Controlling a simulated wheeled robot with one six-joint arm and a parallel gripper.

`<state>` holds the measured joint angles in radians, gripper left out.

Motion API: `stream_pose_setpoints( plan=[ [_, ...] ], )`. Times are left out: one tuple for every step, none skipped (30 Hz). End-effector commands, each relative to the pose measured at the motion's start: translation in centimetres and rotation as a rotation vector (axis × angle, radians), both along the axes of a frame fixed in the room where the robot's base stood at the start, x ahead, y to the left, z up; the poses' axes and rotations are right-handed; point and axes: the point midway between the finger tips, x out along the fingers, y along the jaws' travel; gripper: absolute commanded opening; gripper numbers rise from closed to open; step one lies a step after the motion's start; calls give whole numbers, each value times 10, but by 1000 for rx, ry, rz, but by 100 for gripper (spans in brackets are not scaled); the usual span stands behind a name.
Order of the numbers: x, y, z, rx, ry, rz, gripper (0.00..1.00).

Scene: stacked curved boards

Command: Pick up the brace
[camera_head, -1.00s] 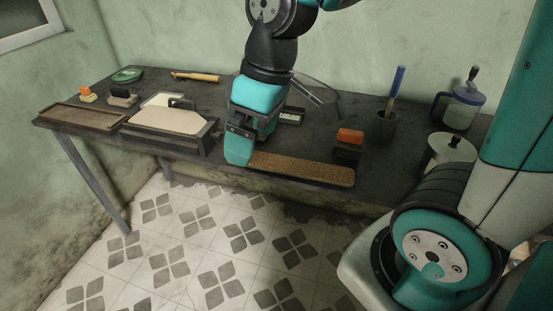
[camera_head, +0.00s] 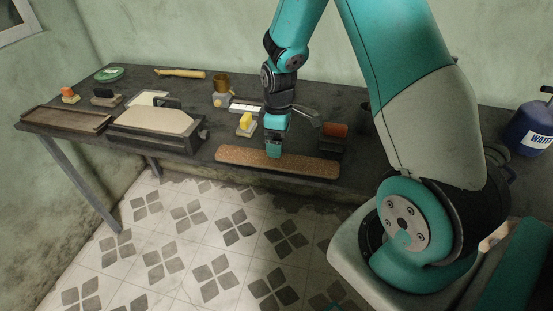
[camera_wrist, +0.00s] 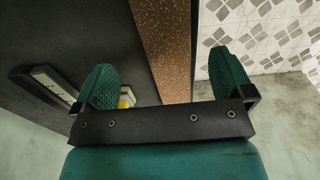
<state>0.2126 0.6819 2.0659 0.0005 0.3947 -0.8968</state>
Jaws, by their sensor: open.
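A long, flat, speckled brown strip (camera_head: 235,157) lies along the table's front edge; it seems to be the brace, though no label shows this. In the wrist view the strip (camera_wrist: 166,40) runs lengthwise between the two green fingers. My gripper (camera_head: 273,152) hangs pointing down over the middle of the strip. My gripper (camera_wrist: 163,66) is open, one finger on each side of the strip with gaps on both sides. Whether the fingertips reach down to the table is not clear.
A yellow-and-white block (camera_head: 246,123) and a white-marked bar (camera_head: 245,107) lie behind the strip. A case with a pale top (camera_head: 155,120) stands left. Floor tiles (camera_wrist: 265,30) show beyond the front edge.

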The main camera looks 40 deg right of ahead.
Motion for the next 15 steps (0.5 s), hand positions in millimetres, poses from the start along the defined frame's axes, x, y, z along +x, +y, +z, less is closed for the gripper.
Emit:
stream_pose_setpoints(
  plan=[
    [0,0,-6,1,3,0,99],
    [0,0,-8,0,1,0,99],
    [0,0,-11,0,0,0,99],
    [0,0,-12,1,1,0,99],
    [0,0,-14,1,1,0,99],
    [-1,1,-16,0,1,0,99],
    [-1,1,-19,1,1,0,99],
    [-2,1,-22,1,2,0,99],
    [-4,2,-27,1,5,0,99],
    [-5,3,-32,1,5,0,99],
    [-6,3,-37,1,5,0,99],
    [-7,4,-43,2,5,0,99],
    [-7,4,-47,1,3,0,99],
    [-6,4,-52,1,2,0,99],
    [-6,4,-57,1,2,0,99]
  ],
)
